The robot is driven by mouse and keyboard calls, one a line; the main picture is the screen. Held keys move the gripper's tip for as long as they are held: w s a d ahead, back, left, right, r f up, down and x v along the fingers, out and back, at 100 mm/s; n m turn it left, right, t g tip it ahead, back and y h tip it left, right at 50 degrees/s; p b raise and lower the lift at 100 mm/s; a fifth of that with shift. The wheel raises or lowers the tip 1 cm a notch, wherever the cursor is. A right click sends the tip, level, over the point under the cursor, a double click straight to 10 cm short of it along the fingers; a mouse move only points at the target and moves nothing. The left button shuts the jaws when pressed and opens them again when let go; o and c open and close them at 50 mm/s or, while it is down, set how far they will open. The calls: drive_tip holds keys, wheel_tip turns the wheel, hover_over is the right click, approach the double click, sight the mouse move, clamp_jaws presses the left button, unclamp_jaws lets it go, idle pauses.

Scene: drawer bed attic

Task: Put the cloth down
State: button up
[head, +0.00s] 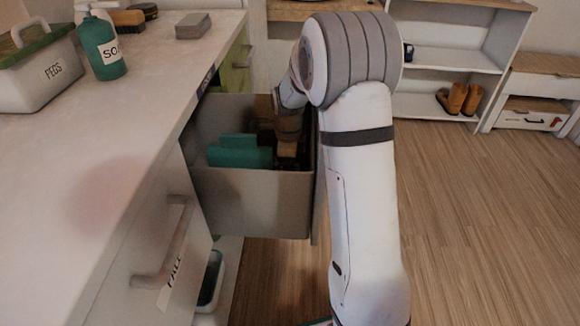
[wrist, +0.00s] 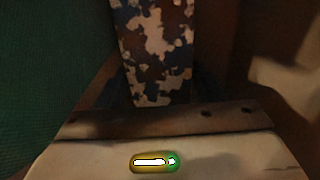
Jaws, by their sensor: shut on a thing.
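Whether the cloth touches the drawer floor cannot be told.
On the white counter (head: 125,150) stand a soap bottle (head: 103,48), a box marked PEGS (head: 40,75) and a grey block (head: 193,26). Boots (head: 458,99) sit on a back shelf. Wooden floor at right is clear.

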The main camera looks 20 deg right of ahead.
drive_tip(key=o, duration=1.1)
drive_tip(key=shift+c, duration=0.2)
wheel_tip(320, 180, up, 12)
drive_tip(key=p, duration=0.4)
drive_tip(key=shift+r, duration=0.15)
drive_tip(key=shift+p, duration=0.3)
